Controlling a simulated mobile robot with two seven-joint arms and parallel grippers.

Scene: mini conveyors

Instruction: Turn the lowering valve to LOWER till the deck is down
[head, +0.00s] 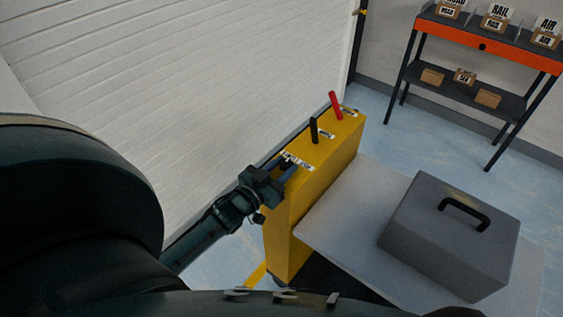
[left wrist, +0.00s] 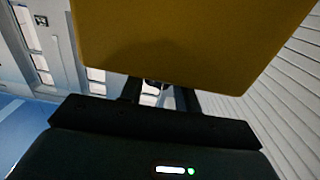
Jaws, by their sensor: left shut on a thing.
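The yellow control console (head: 318,180) stands beside the grey deck (head: 345,225), with labels along its top. My left gripper (head: 285,167) is at the near end of the console top, shut on what appears to be the lowering valve, mostly hidden by the fingers. In the left wrist view, my left gripper (left wrist: 160,98) reaches under the yellow console face (left wrist: 190,40), with a small pale part between its fingers. The valve's label is too small to read. The deck carries a grey case (head: 450,235); its height above the floor is unclear. My right gripper is not in view.
A black lever (head: 314,130) and a red lever (head: 336,105) stand farther along the console top. A white slatted door (head: 190,70) is close behind the console. An orange-edged shelf (head: 480,50) with small boxes stands at the back right. Blue floor lies between.

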